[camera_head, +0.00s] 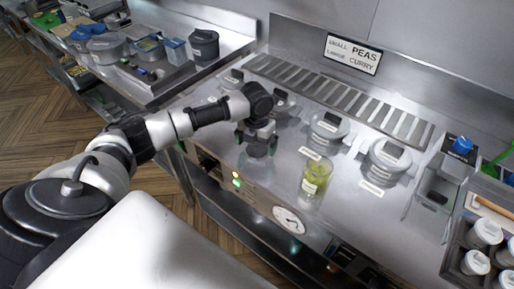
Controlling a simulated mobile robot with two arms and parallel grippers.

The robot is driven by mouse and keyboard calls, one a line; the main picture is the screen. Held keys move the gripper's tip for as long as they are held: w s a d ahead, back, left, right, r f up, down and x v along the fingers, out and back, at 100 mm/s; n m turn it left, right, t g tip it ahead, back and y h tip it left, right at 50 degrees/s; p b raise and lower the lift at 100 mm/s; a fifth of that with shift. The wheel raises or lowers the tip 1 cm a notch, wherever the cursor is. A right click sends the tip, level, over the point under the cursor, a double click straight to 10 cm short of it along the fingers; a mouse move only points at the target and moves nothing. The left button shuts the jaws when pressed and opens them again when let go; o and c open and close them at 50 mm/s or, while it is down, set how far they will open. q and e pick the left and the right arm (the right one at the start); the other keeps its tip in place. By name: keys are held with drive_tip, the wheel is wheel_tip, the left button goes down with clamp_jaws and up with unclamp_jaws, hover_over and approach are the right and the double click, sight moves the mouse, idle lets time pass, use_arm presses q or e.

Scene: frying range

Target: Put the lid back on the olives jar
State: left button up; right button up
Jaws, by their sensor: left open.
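The olives jar (316,176) is a clear jar with green contents and a pale label. It stands upright on the steel counter right of the middle, and no lid shows on it. My left gripper (257,139) reaches in from the left and points down, open, to the left of the jar and apart from it. A dark round piece (257,151), perhaps the lid, lies on the counter right under the fingers. The gripper partly hides it, and I cannot tell whether they touch. My right gripper is not in view.
A slotted vent (340,100) runs along the back. A tray of white cups (485,232) stands at the right. The counter between gripper and jar is mostly clear.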

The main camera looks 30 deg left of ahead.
sight(257, 151)
use_arm(q)
drive_tip(key=shift+f, duration=1.35)
drive_tip(key=shift+s, duration=0.1)
drive_tip(key=shift+c, duration=0.2)
drive_tip(key=c, duration=0.9)
